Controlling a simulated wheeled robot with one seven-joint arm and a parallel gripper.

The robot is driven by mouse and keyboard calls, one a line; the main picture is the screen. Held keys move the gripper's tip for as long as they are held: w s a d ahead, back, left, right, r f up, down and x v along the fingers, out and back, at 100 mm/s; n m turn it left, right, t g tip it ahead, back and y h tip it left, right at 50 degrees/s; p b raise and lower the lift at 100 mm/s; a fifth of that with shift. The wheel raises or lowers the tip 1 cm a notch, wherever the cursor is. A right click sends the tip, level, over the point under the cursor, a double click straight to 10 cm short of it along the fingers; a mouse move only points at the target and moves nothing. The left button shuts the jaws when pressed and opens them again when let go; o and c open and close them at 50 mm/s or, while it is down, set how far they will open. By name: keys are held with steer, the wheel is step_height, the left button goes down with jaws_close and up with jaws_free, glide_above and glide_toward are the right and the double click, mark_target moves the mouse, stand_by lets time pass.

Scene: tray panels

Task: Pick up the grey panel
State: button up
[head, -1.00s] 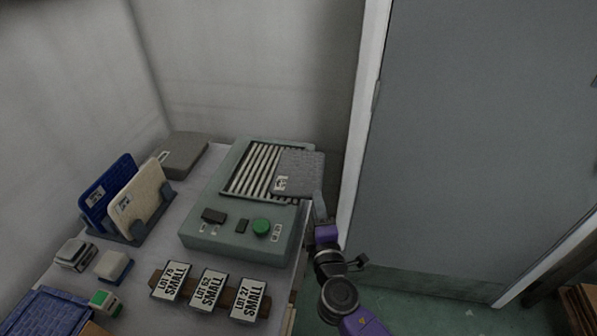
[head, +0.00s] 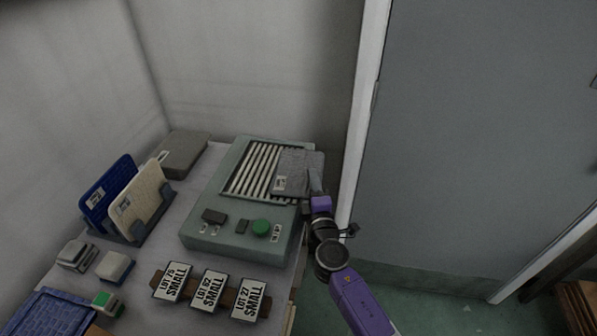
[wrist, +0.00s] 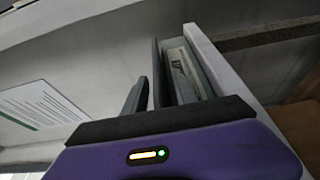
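The grey panel (head: 292,178) lies flat at the right end of the slatted bed of a grey-green machine (head: 208,238). It has a small white label near its lower left corner, and its right side reaches the machine's right edge. My gripper (head: 314,182) is at the panel's lower right edge and overlaps it in the head view. I cannot tell whether it touches the panel. In the wrist view, a dark finger (wrist: 135,100) rises beside grey upright surfaces. The finger gap is unclear there.
A rack (head: 128,236) holds a blue panel (head: 98,192) and a cream panel (head: 150,200) at left. A grey box (head: 185,152) stands behind. Small lot signs (head: 210,290) stand in front of the machine. A white door frame (head: 362,120) rises close on the right.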

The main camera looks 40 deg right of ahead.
jaws_close()
steer(key=shift+r, duration=0.15)
